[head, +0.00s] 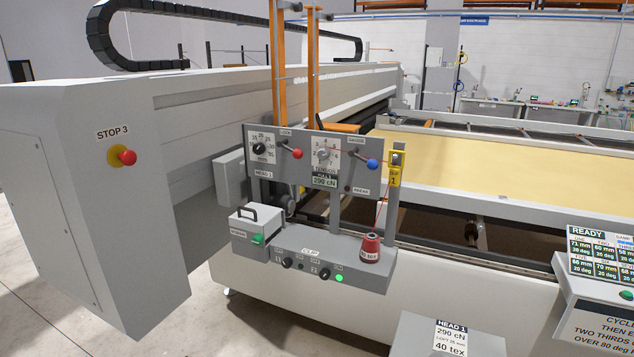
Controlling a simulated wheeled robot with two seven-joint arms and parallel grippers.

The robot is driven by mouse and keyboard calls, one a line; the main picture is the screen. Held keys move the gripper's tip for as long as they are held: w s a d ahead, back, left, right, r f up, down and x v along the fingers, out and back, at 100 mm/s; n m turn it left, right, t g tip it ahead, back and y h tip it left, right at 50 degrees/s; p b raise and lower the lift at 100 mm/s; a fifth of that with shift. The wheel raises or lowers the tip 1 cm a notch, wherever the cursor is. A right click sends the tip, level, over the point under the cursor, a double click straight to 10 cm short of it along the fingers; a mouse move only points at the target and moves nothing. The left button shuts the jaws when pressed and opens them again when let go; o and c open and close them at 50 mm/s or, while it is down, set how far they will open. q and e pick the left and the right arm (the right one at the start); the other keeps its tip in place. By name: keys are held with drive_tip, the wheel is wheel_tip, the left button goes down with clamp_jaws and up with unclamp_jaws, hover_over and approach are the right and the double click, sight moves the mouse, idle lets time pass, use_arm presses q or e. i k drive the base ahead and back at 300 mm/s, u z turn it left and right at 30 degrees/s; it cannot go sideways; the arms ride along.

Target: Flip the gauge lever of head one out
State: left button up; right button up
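The gauge lever (372,164) of head one is a short lever with a blue ball, below a small "GAUGE" label. It sits at the right of the grey head panel (288,178), with its ball pointing down and to the right. A lever with a red ball (297,154), under the "LOCK" label, is further left beside a black knob dial (259,149). Neither of my grippers is in view.
A yellow tag (395,168) stands right of the panel. Below is a shelf (310,252) with a red thread cone (370,247), knobs and a green light. A grey box (257,236) with a handle is at its left. A red stop button (127,157) is on the left housing.

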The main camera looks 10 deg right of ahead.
sight(371, 164)
drive_tip(key=k, duration=0.65)
drive_tip(key=z, duration=0.7)
drive_tip(key=i, duration=1.2)
drive_tip(key=u, duration=0.7)
